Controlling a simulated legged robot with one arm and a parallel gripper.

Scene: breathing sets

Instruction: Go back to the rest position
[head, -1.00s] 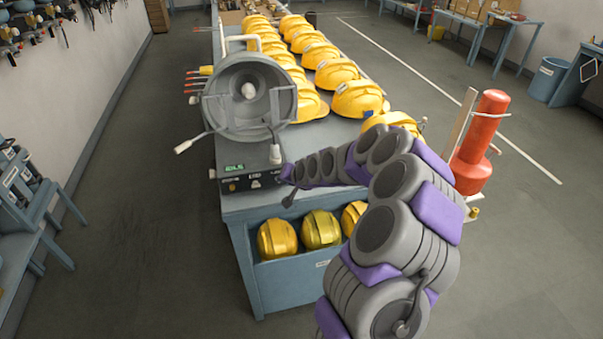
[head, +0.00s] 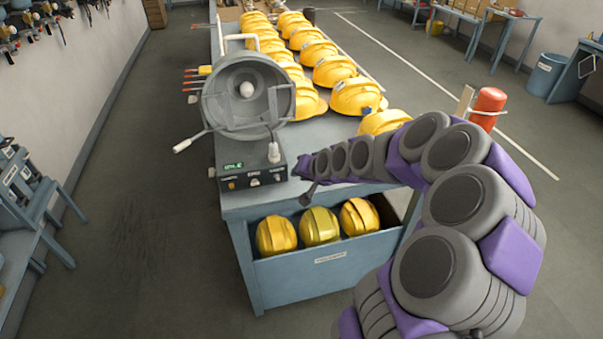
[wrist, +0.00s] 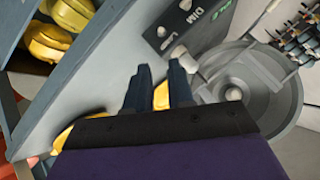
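My gripper (head: 305,172) is at the end of my purple and grey arm, just right of the control box on the bench in the head view. In the wrist view, the two dark fingers of my gripper (wrist: 160,66) stand apart with a narrow gap between them. Nothing is held in the gap; the bench and part of a yellow helmet show through it. The control box (head: 250,172) has a green display and a small white knob. It also shows past the fingers in the wrist view (wrist: 180,22).
A round grey fixture (head: 240,95) with a wire frame stands behind the box. Rows of yellow helmets (head: 333,70) cover the bench, and more lie in the front bin (head: 330,262).

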